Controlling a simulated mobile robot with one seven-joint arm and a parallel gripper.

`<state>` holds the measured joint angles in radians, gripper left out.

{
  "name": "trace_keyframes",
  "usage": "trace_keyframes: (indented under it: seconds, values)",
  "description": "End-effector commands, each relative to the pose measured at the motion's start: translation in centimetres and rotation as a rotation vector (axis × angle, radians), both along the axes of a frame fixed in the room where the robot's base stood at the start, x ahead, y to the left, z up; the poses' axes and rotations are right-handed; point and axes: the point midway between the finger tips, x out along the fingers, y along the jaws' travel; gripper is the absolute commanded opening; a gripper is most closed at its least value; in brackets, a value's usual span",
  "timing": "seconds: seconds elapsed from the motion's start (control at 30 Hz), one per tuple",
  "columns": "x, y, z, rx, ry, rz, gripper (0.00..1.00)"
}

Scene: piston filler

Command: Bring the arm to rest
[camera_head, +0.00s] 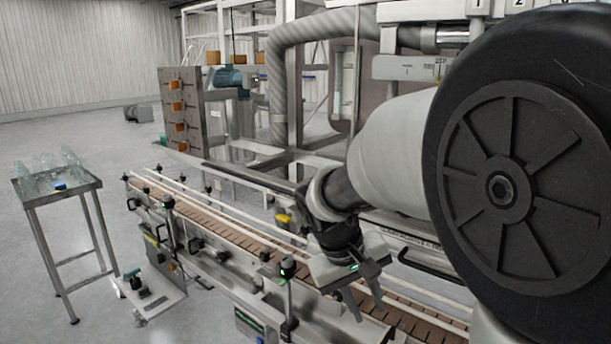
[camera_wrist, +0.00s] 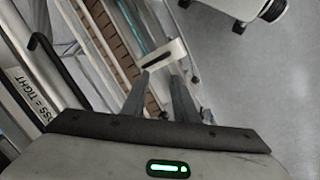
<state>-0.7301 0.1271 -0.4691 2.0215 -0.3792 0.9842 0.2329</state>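My arm comes in from the right in the head view, its large dark round joint close to the camera. My gripper (camera_head: 366,308) hangs at its end, pointing down over the slatted brown conveyor (camera_head: 235,232). Its two fingers are apart with nothing visible between them. The wrist view also shows the gripper (camera_wrist: 160,72) with its fingers spread. Beyond the fingertips there is a pale bar with a dark slot (camera_wrist: 164,55); I cannot tell the gap between it and the fingers.
Conveyor rails and a black handle (camera_head: 425,270) lie close to my gripper. Machine framing with a grey corrugated hose (camera_head: 277,90) stands behind. A small table (camera_head: 68,191) with clear bottles (camera_head: 40,170) and a blue item (camera_head: 60,186) stands left. The floor between table and far wall is mostly open.

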Motion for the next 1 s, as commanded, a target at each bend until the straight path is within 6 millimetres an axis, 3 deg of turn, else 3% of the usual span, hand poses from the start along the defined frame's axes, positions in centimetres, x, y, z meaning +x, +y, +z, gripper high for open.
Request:
trace_keyframes:
  seconds: [0.03,0.2,0.5,0.73,0.8,1.0]
  values:
    - [-1.7,-1.0,1.2,0.085,-0.020,-0.032,0.27]
    - [-7.2,-2.2,4.4,0.284,-0.107,-0.084,0.27]
    - [-13.4,-2.8,7.2,0.401,-0.277,-0.124,0.27]
    - [-16.4,-3.0,7.7,0.406,-0.386,-0.150,0.27]
    - [-16.2,-2.9,10.3,0.409,-0.378,-0.146,0.27]
    - [-16.2,-2.9,14.6,0.408,-0.376,-0.144,0.27]
